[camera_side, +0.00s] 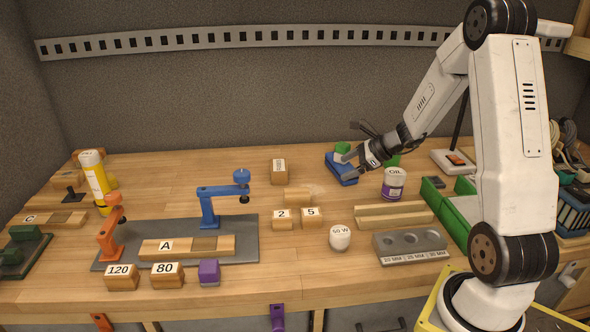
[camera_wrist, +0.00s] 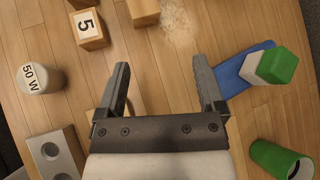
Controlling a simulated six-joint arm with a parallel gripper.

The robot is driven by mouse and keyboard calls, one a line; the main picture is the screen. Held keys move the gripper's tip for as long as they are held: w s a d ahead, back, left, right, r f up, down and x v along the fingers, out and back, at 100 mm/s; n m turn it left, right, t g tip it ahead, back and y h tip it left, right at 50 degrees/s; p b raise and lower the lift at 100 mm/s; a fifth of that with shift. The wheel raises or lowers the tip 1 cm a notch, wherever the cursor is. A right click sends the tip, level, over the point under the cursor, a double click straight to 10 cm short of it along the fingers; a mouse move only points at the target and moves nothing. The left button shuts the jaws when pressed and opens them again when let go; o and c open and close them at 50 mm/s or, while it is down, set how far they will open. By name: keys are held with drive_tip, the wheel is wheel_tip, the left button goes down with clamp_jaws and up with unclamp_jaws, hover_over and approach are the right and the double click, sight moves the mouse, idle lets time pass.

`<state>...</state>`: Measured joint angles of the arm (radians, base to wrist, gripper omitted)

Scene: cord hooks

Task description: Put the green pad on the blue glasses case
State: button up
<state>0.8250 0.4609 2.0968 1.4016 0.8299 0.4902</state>
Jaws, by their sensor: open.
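The green pad (camera_wrist: 284,64), a block with a green top and a pale lower part, appears to rest on the blue glasses case (camera_wrist: 231,75), near its right end in the wrist view. In the side view the pad (camera_side: 342,147) shows above the blue case (camera_side: 345,174), partly covered by my gripper (camera_side: 350,153). In the wrist view my gripper (camera_wrist: 160,72) is open, with nothing between its fingers. Its right finger is close to the left end of the case; the pad is apart from both fingers.
A green cylinder (camera_wrist: 275,160) lies right of my gripper. A purple-and-white can (camera_side: 393,184), a white "50 W" jar (camera_side: 339,238), number blocks (camera_side: 283,219) and a grey holed block (camera_side: 410,245) stand nearby. Pale crumbs (camera_wrist: 178,22) lie on the wooden bench.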

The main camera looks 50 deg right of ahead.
drive_tip(key=s+a+n+g+h, duration=0.2)
drive_tip(key=s+a+n, duration=0.3)
drive_tip(key=a+n, duration=0.6)
drive_tip(key=s+a+f+n+g+h, duration=0.1)
drive_tip(key=s+a+n+g, duration=0.3)
drive_tip(key=a+n, duration=0.7)
drive_tip(key=s+n+h, duration=0.1)
drive_tip(key=n, duration=0.5)
drive_tip(key=shift+s+a+f+g, duration=0.15)
drive_tip(key=shift+a+f+g, duration=0.15)
drive_tip(key=shift+g, duration=0.1)
